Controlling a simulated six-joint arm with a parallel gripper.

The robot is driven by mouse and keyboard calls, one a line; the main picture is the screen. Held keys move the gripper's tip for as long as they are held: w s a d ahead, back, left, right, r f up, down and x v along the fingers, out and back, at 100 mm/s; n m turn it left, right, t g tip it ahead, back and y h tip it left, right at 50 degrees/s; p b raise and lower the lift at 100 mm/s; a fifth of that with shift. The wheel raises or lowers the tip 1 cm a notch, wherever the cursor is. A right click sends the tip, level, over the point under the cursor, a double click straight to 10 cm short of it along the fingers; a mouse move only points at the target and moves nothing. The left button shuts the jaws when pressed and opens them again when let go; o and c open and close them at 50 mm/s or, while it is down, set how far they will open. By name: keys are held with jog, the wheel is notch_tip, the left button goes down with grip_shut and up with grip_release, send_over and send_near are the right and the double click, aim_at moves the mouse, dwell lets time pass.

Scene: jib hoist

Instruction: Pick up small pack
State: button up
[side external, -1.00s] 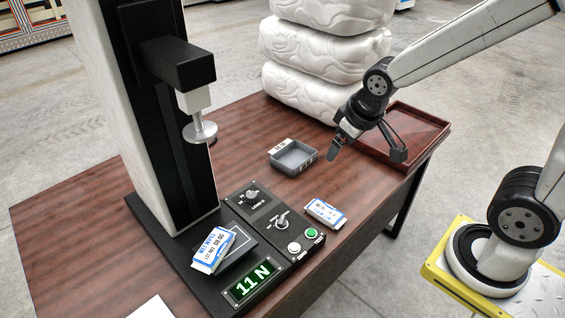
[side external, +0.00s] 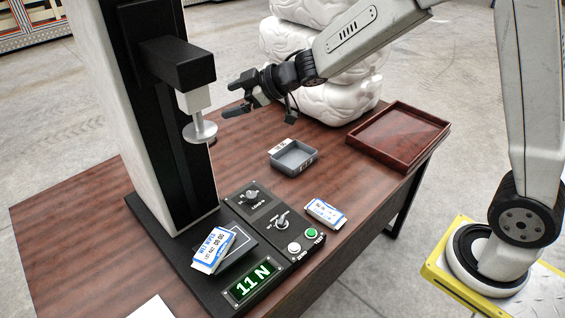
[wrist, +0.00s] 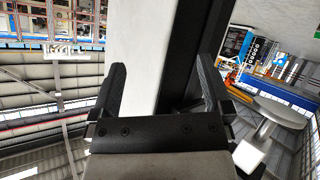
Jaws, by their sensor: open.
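Two white and blue packs are in the side external view. The smaller-looking pack (side external: 326,213) lies on the wooden table beside the control panel, right of the green button. The other pack (side external: 213,248) lies tilted on the dark plate of the press, under the round press head (side external: 200,132). My gripper (side external: 236,96) is open and empty, raised high above the table near the press head and well away from both packs. In the wrist view its two fingers (wrist: 160,88) stand apart with the press column behind them. No pack shows in the wrist view.
A small grey tray (side external: 293,168) stands mid-table and a brown tray (side external: 440,128) at the right corner. The press column (side external: 150,110) rises at the left. The control panel (side external: 268,222) has knobs, buttons and a display reading 11 N. White wrapped bundles (side external: 330,105) stand behind.

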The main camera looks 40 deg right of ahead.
aim_at(214, 245)
jog(key=s+a+f+n+g+y, duration=0.5)
jog(key=s+a+f+n+g, duration=0.25)
jog(key=n+g, duration=0.4)
jog(key=f, duration=0.5)
jog(key=f+m+g, duration=0.1)
jog(key=f, duration=0.5)
jog(key=w+f+m, duration=0.1)
jog(key=f, duration=0.5)
jog(key=shift+a+f+g, duration=0.2)
jog(key=shift+a+g, duration=0.05)
jog(key=shift+a, duration=0.15)
jog(key=shift+x, duration=3.9)
jog(key=shift+w+r, duration=0.1)
jog(key=shift+r, duration=0.05)
jog(key=c, duration=1.2)
jog(key=shift+r, duration=0.1)
